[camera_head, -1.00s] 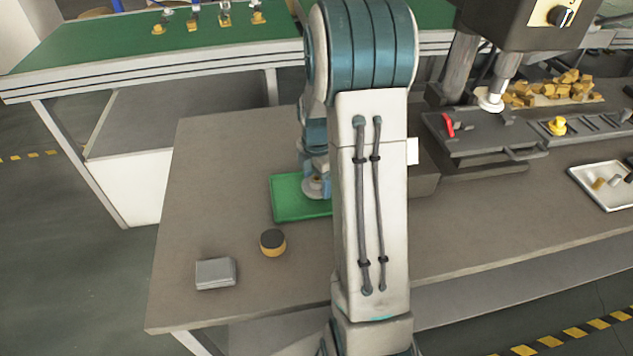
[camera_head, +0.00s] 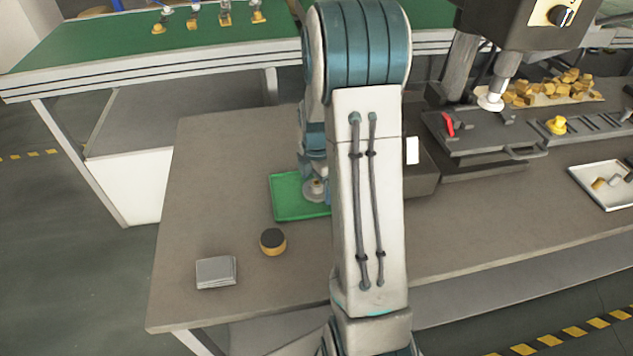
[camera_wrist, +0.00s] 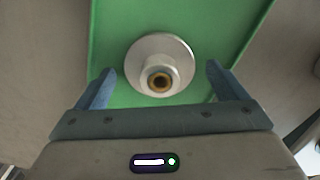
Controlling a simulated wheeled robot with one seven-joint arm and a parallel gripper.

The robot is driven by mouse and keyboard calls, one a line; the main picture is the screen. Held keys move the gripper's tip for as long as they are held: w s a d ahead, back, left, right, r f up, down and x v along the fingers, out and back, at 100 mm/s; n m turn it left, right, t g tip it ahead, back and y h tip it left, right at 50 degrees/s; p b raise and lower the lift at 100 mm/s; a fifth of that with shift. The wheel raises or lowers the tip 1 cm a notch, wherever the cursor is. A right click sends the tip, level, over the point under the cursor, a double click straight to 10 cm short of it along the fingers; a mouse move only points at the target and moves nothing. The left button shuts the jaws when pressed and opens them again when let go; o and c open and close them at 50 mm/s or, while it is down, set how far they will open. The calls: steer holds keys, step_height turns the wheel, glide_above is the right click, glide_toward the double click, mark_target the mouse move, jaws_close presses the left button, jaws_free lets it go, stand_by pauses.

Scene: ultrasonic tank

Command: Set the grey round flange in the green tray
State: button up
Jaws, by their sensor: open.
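The grey round flange (camera_wrist: 150,50) has a wide disc and a raised hub with a brass-coloured bore. It rests on the floor of the green tray (camera_wrist: 112,25). In the head view the flange (camera_head: 314,192) shows at the right of the visible part of the green tray (camera_head: 287,200), partly hidden by my arm. My gripper (camera_wrist: 160,82) is open, with one blue finger on each side of the flange's hub and clear of it. In the head view my gripper is mostly hidden behind my arm.
A black-topped brass cylinder (camera_head: 273,242) and a stack of grey plates (camera_head: 216,272) are on the brown table (camera_head: 200,200) in front of the tray. A press machine (camera_head: 480,135) and a white parts tray (camera_head: 600,200) are at the right.

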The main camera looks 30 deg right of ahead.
step_height(320, 180, up, 11)
steer(key=s+a+r+m+t, duration=0.1)
steer(key=s+a+r+m, duration=0.1)
steer(key=s+a+m, duration=0.5)
steer(key=s+a+r+m+t, duration=0.1)
steer(key=s+a+r+m, duration=0.2)
steer(key=s+a+m, duration=0.4)
steer(key=s+m, duration=0.4)
steer(key=m, duration=0.1)
steer(key=shift+s+r+t, duration=0.25)
steer(key=shift+s+t, duration=0.1)
steer(key=shift+t, duration=0.05)
